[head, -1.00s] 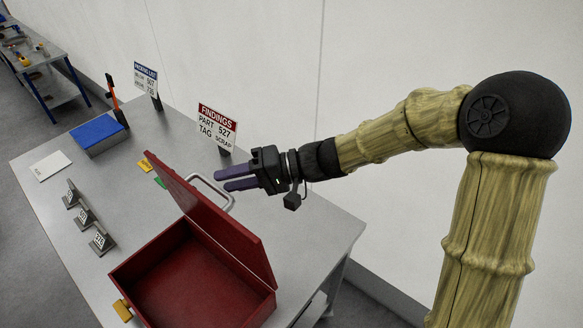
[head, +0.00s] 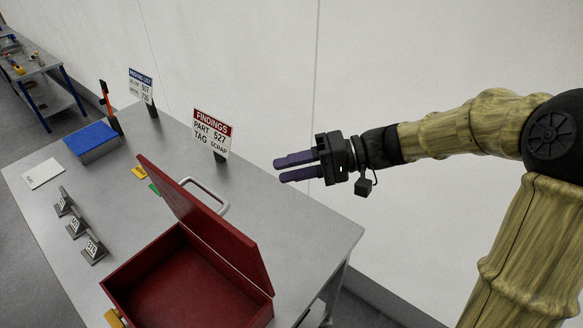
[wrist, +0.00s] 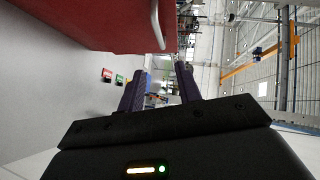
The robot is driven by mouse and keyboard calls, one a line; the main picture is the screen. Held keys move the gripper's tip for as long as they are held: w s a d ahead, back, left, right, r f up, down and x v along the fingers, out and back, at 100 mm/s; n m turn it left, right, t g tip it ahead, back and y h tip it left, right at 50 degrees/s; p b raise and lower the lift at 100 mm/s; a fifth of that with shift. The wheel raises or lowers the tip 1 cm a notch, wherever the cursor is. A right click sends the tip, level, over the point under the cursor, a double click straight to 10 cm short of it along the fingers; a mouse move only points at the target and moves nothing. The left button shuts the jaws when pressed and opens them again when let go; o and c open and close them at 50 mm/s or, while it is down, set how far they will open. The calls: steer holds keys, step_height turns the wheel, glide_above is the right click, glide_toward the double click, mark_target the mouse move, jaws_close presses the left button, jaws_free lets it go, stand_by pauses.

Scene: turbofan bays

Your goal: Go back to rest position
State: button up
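My gripper (head: 296,166) is in the air over the right part of the grey table, its two purple fingers pointing left. The fingers are parallel with a gap between them, and nothing is held. The wrist view also shows the open gripper (wrist: 160,88) with empty space between its fingers. The red toolbox (head: 205,270) stands open on the table, left of and below my gripper in the head view. Its lid is raised, with a grey handle. My gripper is apart from it. The red box (wrist: 90,22) fills the upper left of the wrist view.
On the table (head: 330,222) are a findings sign (head: 211,134), a packing list sign (head: 142,87), a blue box (head: 93,142), a white card (head: 45,170), several small numbered stands (head: 77,226), and a yellow tag (head: 139,173) and green tag (head: 154,188). A white wall stands behind.

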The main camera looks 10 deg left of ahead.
steer(key=s+d+f+m+t+h, duration=0.1)
steer(key=s+d+f+m+h, duration=0.1)
steer(key=d+f+h, duration=0.3)
steer(key=s+d+f+m+t+h, duration=0.1)
steer(key=s+d+f+h, duration=0.25)
steer(key=f, duration=0.45)
steer(key=d+f+m+t+h, duration=0.1)
steer(key=d+t+h, duration=0.1)
steer(key=d, duration=0.6)
steer(key=s+d+f+m+t+h, duration=0.1)
steer(key=d+h, duration=0.3)
steer(key=d, duration=0.4)
steer(key=shift+f+m+t, duration=0.4)
steer(key=shift+t, duration=0.5)
steer(key=shift+w, duration=0.1)
steer(key=shift+a, duration=0.1)
